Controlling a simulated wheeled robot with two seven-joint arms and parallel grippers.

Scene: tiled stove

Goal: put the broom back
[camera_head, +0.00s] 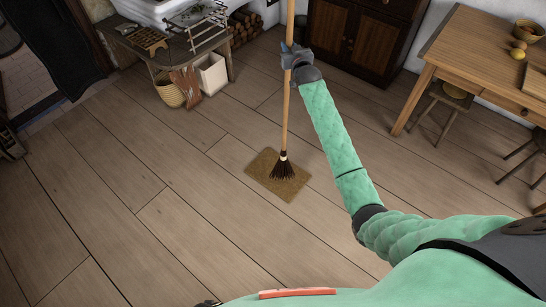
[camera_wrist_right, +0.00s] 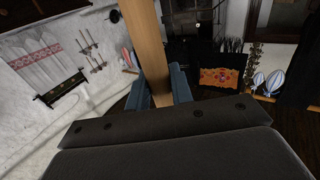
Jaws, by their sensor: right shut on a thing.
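The broom has a long pale wooden handle (camera_head: 287,110) and dark bristles (camera_head: 283,168). In the head view it stands nearly upright, its bristles over a small tan mat (camera_head: 262,179) on the floor. I cannot tell whether the bristles touch the mat. My right gripper (camera_head: 289,57) is shut on the upper part of the handle. In the right wrist view the handle (camera_wrist_right: 147,45) runs between the blue fingers (camera_wrist_right: 160,90). The top of the handle is cut off by the head view's edge. My left gripper is not in view.
A wooden table (camera_head: 470,50) with stools stands at the right. A dark cabinet (camera_head: 355,38) is behind the gripper. A low bench (camera_head: 160,55), a basket (camera_head: 168,90) and a white bin (camera_head: 212,75) stand at the upper left.

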